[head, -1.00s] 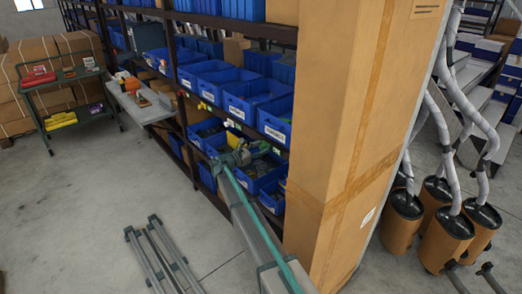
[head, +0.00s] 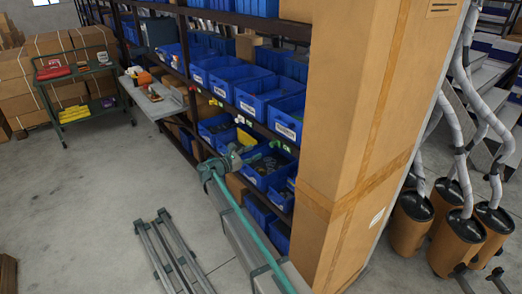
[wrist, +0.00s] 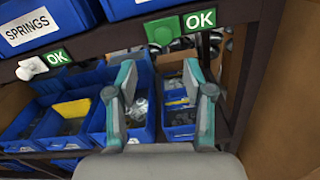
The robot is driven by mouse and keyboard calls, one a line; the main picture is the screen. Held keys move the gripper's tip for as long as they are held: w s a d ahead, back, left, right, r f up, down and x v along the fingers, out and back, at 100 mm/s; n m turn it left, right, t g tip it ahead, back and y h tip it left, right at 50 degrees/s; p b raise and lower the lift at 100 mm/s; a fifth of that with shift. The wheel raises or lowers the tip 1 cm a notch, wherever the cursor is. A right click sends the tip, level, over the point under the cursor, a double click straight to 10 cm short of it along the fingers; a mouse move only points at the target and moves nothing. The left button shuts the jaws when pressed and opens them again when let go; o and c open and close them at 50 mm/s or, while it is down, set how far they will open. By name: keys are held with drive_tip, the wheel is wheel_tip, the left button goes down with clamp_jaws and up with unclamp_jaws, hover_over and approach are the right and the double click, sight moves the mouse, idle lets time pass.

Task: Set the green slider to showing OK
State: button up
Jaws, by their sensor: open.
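The green slider (wrist: 163,30) shows at the top middle of the wrist view. It sits on the shelf edge, to the left of its green label, whose white letters OK (wrist: 199,20) are uncovered. A white slider (wrist: 31,68) sits further left, beside another green OK label (wrist: 56,57). My gripper (wrist: 160,90) is open and empty, its two teal and grey fingers spread below the green slider. The fingers look apart from the slider. In the head view my gripper (head: 234,158) is in front of the shelf bins; the slider is too small to read there.
Blue bins (wrist: 130,118) with small parts fill the lower shelf behind my fingers. A bin marked SPRINGS (wrist: 45,25) is above left. A tall cardboard box (head: 345,130) stands close on the right. Open floor (head: 80,200) is to the left.

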drive_tip(key=shift+v, duration=0.95)
drive_tip(key=s+d+f+m+g+y, duration=0.3)
drive_tip(key=s+f+m, duration=0.1)
drive_tip(key=s+f, duration=0.55)
drive_tip(key=s+d+f+m+g+y, duration=0.2)
drive_tip(key=s+d+f+m, duration=0.15)
drive_tip(key=s+f, duration=0.65)
drive_tip(key=s+d+f+m+g+y, duration=0.25)
drive_tip(key=s+f+m, duration=0.25)
drive_tip(key=s+f, duration=0.5)
drive_tip(key=s+d+f+m+g+y, duration=0.1)
drive_tip(key=s+f, duration=0.4)
drive_tip(key=s, duration=0.9)
drive_tip(key=s+d+f+m+g+y+b, duration=0.1)
drive_tip(key=s+f+m+g+y, duration=0.3)
drive_tip(key=s, duration=1)
drive_tip(key=s+d+f+m+g+y+b, duration=0.1)
drive_tip(key=s+f+m+g, duration=0.3)
drive_tip(key=s, duration=1)
drive_tip(key=shift+d+f+m+y, duration=0.35)
drive_tip(key=shift+d+f+y, duration=0.45)
drive_tip(key=shift+f, duration=0.15)
